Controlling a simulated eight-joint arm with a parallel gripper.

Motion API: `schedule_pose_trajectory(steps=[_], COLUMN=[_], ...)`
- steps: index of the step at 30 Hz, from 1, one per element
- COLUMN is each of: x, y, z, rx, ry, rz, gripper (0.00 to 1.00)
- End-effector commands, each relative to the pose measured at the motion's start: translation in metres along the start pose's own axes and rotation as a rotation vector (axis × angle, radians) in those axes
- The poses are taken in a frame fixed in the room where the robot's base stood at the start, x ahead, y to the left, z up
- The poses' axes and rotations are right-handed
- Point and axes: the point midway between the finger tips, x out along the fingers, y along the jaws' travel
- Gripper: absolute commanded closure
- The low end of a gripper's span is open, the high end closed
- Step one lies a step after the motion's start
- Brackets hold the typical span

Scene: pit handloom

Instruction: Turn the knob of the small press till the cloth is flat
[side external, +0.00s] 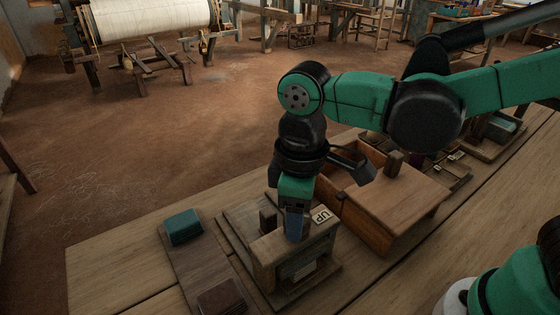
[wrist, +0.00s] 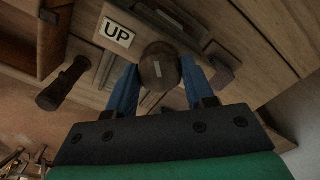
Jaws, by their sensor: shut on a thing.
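My gripper (side external: 294,228) points down at the top of the press. In the wrist view, its two blue fingers (wrist: 160,88) are on either side of the round dark knob (wrist: 158,65), shut on it. A pale line marks the knob's top.
A wooden box (side external: 366,222) with a knobbed top stands close to the right of the press. A teal block (side external: 183,227) and a dark red block (side external: 222,297) lie on a board to the left. The bench's left front corner (side external: 100,270) is clear.

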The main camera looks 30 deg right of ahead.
Motion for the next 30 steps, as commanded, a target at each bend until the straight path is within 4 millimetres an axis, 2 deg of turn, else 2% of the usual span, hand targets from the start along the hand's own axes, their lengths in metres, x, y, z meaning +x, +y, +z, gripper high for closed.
schedule_pose_trajectory(steps=[12, 30], x=[0.0, 0.0], y=[0.0, 0.0001], z=[-0.0001, -0.0002], rx=[0.234, 0.285], ry=[0.0, 0.001], rz=[0.0, 0.0], gripper=[1.0, 1.0])
